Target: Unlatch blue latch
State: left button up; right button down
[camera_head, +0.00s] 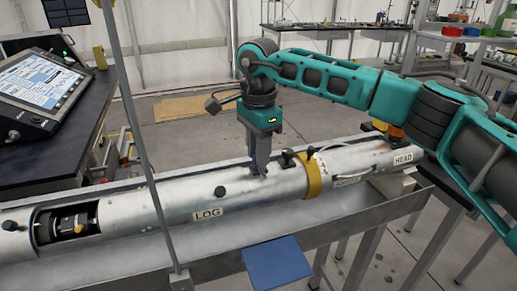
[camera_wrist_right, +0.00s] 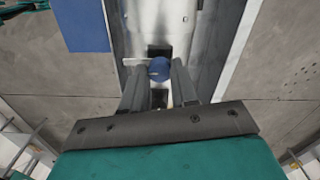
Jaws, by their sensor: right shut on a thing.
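My right gripper (camera_head: 259,168) points down at the upper side of the long silver tube (camera_head: 150,205), left of its yellow ring. In the right wrist view its two fingers (camera_wrist_right: 159,75) are close together around the blue latch (camera_wrist_right: 159,67), a small rounded blue piece at the tube's surface. The gripper is shut on this latch. Dark slots show in the metal just beyond and just before the latch. In the head view the fingers hide most of the latch. My left gripper is not in view.
The tube lies in a long metal trough (camera_head: 345,220), with a yellow ring (camera_head: 314,176) around it. A thin upright post (camera_head: 140,130) stands in front at the left. A tablet (camera_head: 45,90) stands on the dark bench. A blue panel (camera_head: 277,264) sits at the trough's near side.

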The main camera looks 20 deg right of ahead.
jog(key=c, duration=0.9)
grip_release()
jog(key=shift+o, duration=0.2)
notch_tip(320, 180, up, 13)
